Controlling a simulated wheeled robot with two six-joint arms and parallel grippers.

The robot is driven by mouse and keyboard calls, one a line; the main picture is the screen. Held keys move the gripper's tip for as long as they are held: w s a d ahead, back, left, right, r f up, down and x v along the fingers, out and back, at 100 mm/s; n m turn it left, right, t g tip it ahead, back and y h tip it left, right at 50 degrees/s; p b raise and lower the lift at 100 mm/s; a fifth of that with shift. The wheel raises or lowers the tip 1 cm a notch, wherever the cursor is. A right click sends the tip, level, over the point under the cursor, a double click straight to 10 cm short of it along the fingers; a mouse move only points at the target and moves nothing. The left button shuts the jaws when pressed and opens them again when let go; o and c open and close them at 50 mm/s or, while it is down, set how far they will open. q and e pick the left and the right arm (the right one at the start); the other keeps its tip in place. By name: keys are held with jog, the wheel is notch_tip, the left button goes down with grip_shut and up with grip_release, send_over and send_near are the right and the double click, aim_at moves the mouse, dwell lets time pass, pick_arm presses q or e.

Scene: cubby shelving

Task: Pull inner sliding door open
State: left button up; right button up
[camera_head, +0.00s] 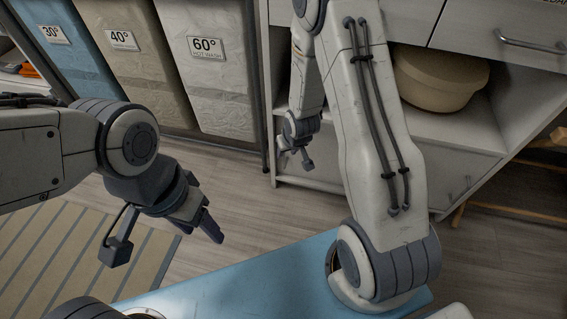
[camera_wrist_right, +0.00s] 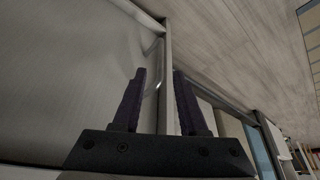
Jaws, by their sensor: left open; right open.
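The white cabinet has a low door panel (camera_head: 449,167) under its open shelf, partly hidden by my right arm. In the right wrist view a pale door panel (camera_wrist_right: 70,65) fills the left side, with a thin curved metal handle (camera_wrist_right: 157,72) near its edge. My right gripper (camera_head: 296,163) is open and low at the left end of the cabinet front. In the right wrist view its two dark fingers (camera_wrist_right: 160,100) are apart, and the handle appears between and beyond them; contact cannot be told. My left gripper (camera_head: 212,230) is open and empty above the floor.
Laundry bins, including a white bin (camera_head: 213,65), stand at the back left. A beige basin (camera_head: 435,82) sits on the shelf below a drawer (camera_head: 500,30). A blue surface (camera_head: 240,275) lies in front, and a striped rug (camera_head: 60,240) at left. Wooden floor lies between.

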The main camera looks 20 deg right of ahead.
aim_at(284, 158)
jog(key=b+x, duration=0.3)
jog(key=x, duration=0.4)
jog(key=shift+f, duration=0.3)
grip_shut()
dwell(1.0)
